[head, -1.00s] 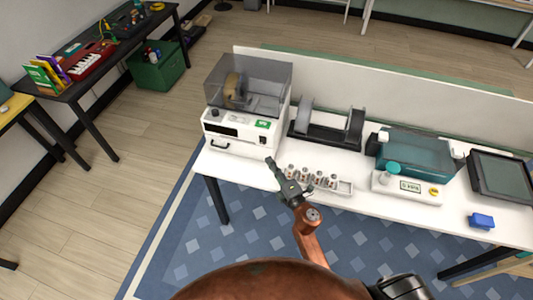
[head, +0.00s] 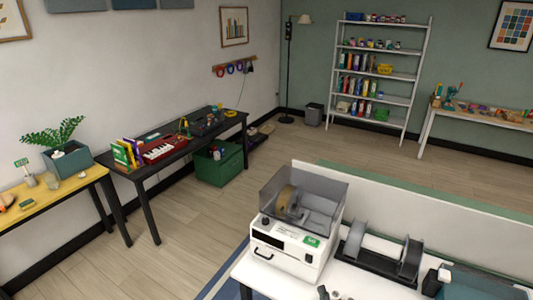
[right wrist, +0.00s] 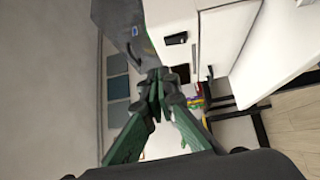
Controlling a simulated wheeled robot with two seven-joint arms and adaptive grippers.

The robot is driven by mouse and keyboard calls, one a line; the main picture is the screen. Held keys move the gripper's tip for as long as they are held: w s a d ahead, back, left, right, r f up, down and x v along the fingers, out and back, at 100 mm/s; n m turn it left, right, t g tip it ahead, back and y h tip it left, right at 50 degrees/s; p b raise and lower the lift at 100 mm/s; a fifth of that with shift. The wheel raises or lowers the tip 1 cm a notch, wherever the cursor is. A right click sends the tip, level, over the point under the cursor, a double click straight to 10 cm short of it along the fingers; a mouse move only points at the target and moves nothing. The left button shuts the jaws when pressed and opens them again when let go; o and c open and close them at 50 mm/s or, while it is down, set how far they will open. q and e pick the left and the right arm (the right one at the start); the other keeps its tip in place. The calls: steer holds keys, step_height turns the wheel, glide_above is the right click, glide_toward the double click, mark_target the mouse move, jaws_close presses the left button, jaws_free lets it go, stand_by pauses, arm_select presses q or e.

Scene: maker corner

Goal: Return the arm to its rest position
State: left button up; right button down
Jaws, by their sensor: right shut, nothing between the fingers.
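My right gripper (right wrist: 157,84) is shut and empty in the right wrist view, its dark green-grey fingers together. In the head view only a small dark tip of the right gripper (head: 322,292) shows at the bottom edge, by the near right corner of the white machine (head: 286,255). The right wrist view also shows the machine's white body (right wrist: 172,35) beyond the fingers; I cannot tell the exact gap. The rest of my right arm is out of the head view. My left gripper is not in view.
The machine stands on a white table (head: 258,284) beside a black spool holder (head: 378,262). A low white divider (head: 440,235) runs behind them. A black table (head: 165,160), a green bin (head: 218,165) and a white shelf (head: 375,80) stand farther off. Wooden floor between is clear.

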steer(key=s+d+f+m+g+h, duration=0.2)
steer(key=s+d+m+h, duration=0.2)
steer(key=d+m, duration=0.3)
steer(key=s+d+f+m+g+h, duration=0.2)
steer(key=s+d+m+h, duration=0.25)
steer(key=d, duration=0.55)
steer(key=s+d+f+m+g, duration=0.2)
steer(key=s+f+m+g, duration=0.25)
steer(key=s, duration=0.25)
steer(key=s+a+f+m+g+y, duration=0.2)
steer(key=s+a+f+g+y, duration=0.15)
steer(key=s, duration=0.55)
steer(key=s+a+f+m+g+y, duration=0.1)
steer(key=s+a+f+g+y, duration=0.2)
steer(key=s, duration=0.5)
step_height(320, 180, down, 30)
steer(key=s+a+g+h, duration=0.1)
steer(key=s+a, duration=0.1)
steer(key=s+f+g, duration=0.1)
steer(key=s+f, duration=1.7)
steer(key=s, duration=0.1)
steer(key=shift+s+d+n+g, duration=0.15)
steer(key=shift+s+n+g, duration=0.15)
steer(key=shift+s+n, duration=0.1)
